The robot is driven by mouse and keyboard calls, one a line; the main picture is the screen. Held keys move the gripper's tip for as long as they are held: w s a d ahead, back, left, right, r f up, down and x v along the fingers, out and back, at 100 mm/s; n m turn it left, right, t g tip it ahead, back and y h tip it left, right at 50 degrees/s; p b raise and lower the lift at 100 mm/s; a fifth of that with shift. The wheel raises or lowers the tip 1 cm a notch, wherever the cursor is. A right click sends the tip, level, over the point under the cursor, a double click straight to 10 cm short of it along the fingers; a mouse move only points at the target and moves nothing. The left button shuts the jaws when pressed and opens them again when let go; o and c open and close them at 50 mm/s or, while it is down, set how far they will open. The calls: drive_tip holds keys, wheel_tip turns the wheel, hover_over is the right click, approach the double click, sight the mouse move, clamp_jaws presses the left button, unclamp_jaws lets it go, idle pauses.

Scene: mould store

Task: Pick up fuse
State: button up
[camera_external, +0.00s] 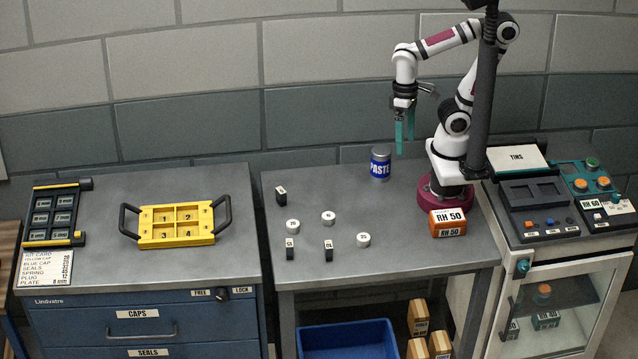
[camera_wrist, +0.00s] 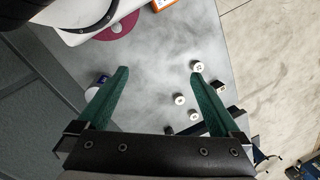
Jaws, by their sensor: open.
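No part is plainly readable as a fuse. Three small black blocks with white labels stand on the middle bench: one at the back left (camera_external: 281,196), one at the front left (camera_external: 290,249) and one at the front middle (camera_external: 328,250). Three white round pieces lie among them: left (camera_external: 292,226), middle (camera_external: 328,217) and right (camera_external: 363,240). My gripper (camera_external: 405,146) is open and empty, high above the back of the bench, right of these parts. In the wrist view my gripper's (camera_wrist: 160,74) green fingers are wide apart, with bare bench between them.
A blue PASTE tin (camera_external: 380,163) stands below and left of my gripper. An orange RH 50 box (camera_external: 447,222) stands before my base. A yellow tray (camera_external: 176,240) with numbered compartments lies on the left cabinet. A control panel (camera_external: 536,232) is at right. The front of the middle bench is clear.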

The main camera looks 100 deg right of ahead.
drive_tip(key=shift+s+d+f+n, duration=0.15)
drive_tip(key=shift+s+f+n, duration=0.4)
drive_tip(key=shift+s, duration=0.3)
drive_tip(key=shift+c, duration=1.6)
